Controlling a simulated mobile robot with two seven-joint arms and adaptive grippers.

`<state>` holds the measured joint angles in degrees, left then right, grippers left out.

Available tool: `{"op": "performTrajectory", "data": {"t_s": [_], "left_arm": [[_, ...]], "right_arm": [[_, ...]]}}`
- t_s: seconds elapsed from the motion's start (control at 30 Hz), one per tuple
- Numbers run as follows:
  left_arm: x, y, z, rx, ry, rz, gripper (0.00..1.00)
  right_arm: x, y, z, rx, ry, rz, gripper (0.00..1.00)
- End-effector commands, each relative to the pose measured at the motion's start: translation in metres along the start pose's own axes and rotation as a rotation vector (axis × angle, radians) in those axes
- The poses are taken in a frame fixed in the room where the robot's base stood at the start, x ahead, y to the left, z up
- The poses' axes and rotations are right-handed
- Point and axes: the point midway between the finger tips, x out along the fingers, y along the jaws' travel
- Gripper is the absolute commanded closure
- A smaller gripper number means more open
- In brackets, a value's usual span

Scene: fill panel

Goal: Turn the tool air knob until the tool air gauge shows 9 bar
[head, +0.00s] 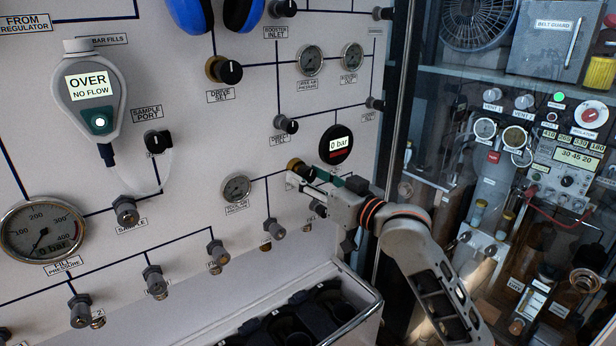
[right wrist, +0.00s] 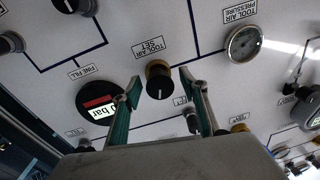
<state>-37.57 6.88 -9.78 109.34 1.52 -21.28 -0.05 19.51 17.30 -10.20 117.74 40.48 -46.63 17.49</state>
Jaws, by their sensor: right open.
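The tool air knob, labelled TOOL AIR SET, is a black knob on a brass collar; it shows in the right wrist view (right wrist: 159,82). In the head view the knob (head: 296,165) is partly covered by my right gripper (head: 304,180). In the right wrist view my right gripper (right wrist: 160,88) is open, with one green-padded finger on each side of the knob; I cannot tell whether they touch it. The tool air gauge (head: 236,187) is a small round dial left of the knob; it also shows in the right wrist view (right wrist: 243,43). Its needle is too small to read.
A round display (head: 336,144) reading 0 bar sits close to the right gripper. The large fill pressure gauge (head: 43,231) also reads 0 bar. Valve handles (head: 277,229) stick out below. An open bin (head: 318,310) juts out under the panel; a glass cabinet (head: 520,150) stands right.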

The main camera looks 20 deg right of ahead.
Motion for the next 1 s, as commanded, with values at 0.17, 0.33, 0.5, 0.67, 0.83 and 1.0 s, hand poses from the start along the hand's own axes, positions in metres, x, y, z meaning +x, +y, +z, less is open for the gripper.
{"op": "performTrajectory", "data": {"t_s": [0.17, 0.33, 0.5, 0.67, 0.83, 1.0], "left_arm": [[0.0, 0.0, -0.001, 0.0, 0.001, 0.0, 0.61], [0.0, 0.0, -0.001, 0.0, 0.002, 0.0, 0.61], [0.0, 0.0, -0.002, 0.0, 0.002, 0.0, 0.61], [0.0, 0.0, -0.002, 0.0, 0.003, 0.0, 0.61], [0.0, 0.0, -0.002, 0.0, 0.003, 0.0, 0.61], [0.0, 0.0, -0.002, 0.0, 0.003, 0.0, 0.61]], "right_arm": [[-0.023, 0.001, 0.001, -0.002, -0.002, 0.001, 0.57], [-0.059, 0.0, 0.001, -0.004, -0.003, 0.001, 0.57], [-0.091, -0.001, 0.001, -0.002, -0.003, -0.001, 0.57], [-0.11, 0.0, 0.001, 0.0, -0.001, -0.001, 0.57], [-0.117, 0.0, 0.0, 0.0, 0.0, -0.001, 0.57], [-0.118, 0.0, 0.0, 0.0, 0.001, -0.001, 0.57]]}}
